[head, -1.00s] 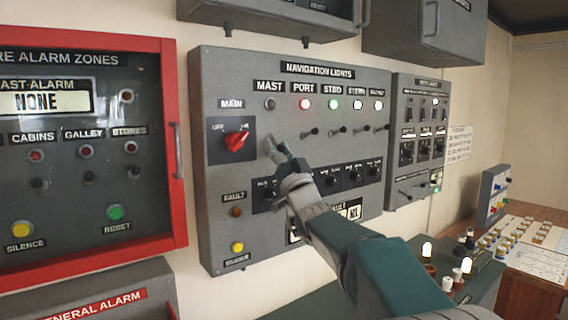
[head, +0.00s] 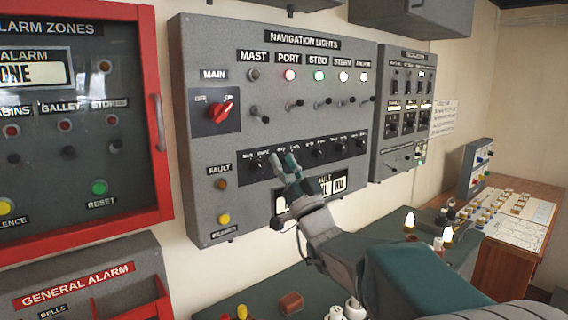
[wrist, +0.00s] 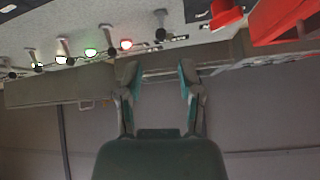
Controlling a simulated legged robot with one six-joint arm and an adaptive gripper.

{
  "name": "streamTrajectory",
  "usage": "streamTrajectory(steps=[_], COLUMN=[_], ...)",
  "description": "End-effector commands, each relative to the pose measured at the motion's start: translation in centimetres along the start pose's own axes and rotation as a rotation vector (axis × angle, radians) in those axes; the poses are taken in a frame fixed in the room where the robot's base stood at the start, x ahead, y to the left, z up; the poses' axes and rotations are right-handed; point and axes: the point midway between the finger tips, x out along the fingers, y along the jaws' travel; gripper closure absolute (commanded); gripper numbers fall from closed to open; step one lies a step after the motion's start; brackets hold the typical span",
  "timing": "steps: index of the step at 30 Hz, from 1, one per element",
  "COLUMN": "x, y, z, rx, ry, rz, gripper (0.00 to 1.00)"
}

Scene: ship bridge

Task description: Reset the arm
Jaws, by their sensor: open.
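My gripper (head: 284,165) is open and empty in the head view, in front of the lower half of the navigation lights panel (head: 240,150). In the wrist view my gripper (wrist: 160,78) shows its two fingers spread apart with nothing between them. The panel carries a red main rotary switch (head: 221,112) and a row of toggle switches. The mast lamp (head: 254,75) is dark, while the port lamp (head: 289,75) glows red and the starboard lamp (head: 319,76) green. My fingers overlap the row of black knobs in the picture; contact cannot be told.
A red-framed alarm cabinet (head: 160,120) is on the left, with a general alarm box (head: 80,275) below. A smaller grey panel (head: 405,110) is on the right. A green console (head: 275,285) with lamps and small items lies below my arm. A wooden desk (head: 515,250) stands at far right.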

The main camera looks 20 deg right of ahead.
Motion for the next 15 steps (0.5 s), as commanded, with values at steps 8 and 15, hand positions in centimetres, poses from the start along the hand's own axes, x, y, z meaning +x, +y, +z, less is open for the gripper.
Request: streamTrajectory(steps=[8, 15], x=[-0.2, -3.5], y=[-2.1, -10.4], z=[0.3, 2.8], rx=[0.047, 0.242], ry=[-0.056, -0.374], rz=[-0.064, -0.288], gripper=[0.53, 0.53])
